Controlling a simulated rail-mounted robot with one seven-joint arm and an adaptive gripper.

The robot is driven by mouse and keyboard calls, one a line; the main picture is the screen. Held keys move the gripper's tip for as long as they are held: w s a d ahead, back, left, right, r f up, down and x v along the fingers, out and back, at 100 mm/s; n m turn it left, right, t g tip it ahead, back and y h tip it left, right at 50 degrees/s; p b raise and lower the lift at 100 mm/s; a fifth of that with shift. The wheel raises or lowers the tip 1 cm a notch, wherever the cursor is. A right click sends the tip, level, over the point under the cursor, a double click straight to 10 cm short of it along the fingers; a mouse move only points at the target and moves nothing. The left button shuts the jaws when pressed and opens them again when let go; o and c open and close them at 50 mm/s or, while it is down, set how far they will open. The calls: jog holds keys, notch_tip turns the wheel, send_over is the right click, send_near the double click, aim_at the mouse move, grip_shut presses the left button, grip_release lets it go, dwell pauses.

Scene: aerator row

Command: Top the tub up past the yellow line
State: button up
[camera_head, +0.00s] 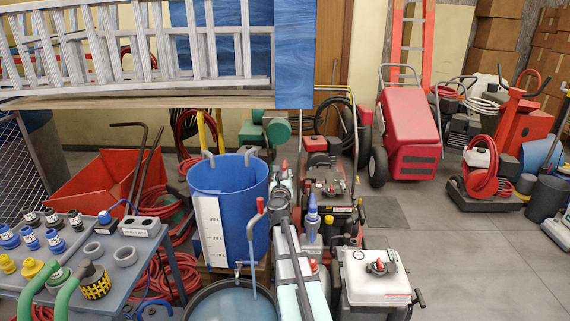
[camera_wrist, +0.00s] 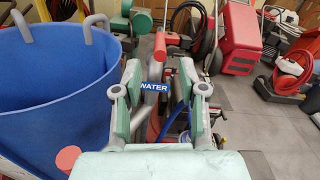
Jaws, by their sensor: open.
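The blue tub (camera_head: 203,182) stands upright left of centre, with a white level scale (camera_head: 212,232) on its front. No yellow line can be made out on the scale. In the wrist view the tub (camera_wrist: 50,85) fills the left side. My gripper (camera_wrist: 164,80) is open, its pale green fingers apart, to the right of the tub. A blue label reading WATER (camera_wrist: 154,87) shows between the fingers; what it is fixed to is partly hidden. A lever with a red grip (camera_head: 260,205) stands at the tub's front right. The tub's water level is not visible.
A black-rimmed basin (camera_head: 190,303) holding water is below the tub's tap (camera_head: 239,267). A grey table (camera_head: 130,255) with coloured fittings stands left. A white-topped machine (camera_head: 365,270) stands right of my arm.

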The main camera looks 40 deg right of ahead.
aim_at(285, 161)
jog(key=x, duration=1.1)
jog(key=shift+p, duration=0.3)
grip_shut()
